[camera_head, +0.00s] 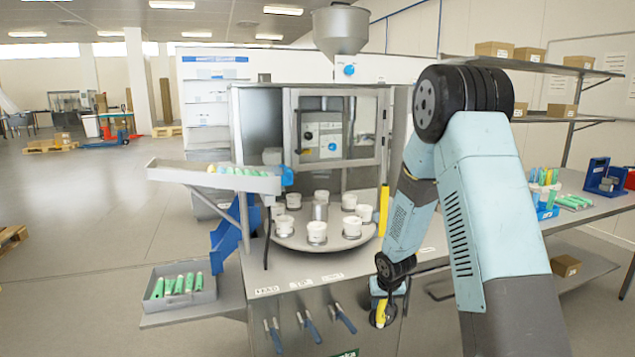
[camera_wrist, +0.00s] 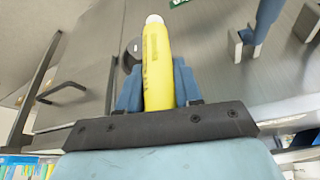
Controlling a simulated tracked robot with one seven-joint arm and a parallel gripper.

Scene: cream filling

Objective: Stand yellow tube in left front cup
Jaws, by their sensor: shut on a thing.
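My gripper (camera_head: 383,308) is low in front of the machine's counter, to the right of the lever handles. In the wrist view my gripper (camera_wrist: 158,78) has its two blue fingers shut on the yellow tube (camera_wrist: 157,52), one on each side. The tube's white end points away from the palm. In the head view the yellow tube (camera_head: 381,315) shows only partly at the gripper. White cups stand in a ring on the round turntable (camera_head: 300,243). The tube is apart from all cups.
A grey chute (camera_head: 215,178) with tubes juts out left of the turntable. A tray (camera_head: 180,302) of green tubes sits lower left. A yellow upright bar (camera_head: 384,210) stands right of the turntable. Lever handles (camera_head: 310,328) stick out below the counter. A right-hand bench holds more tubes (camera_head: 572,202).

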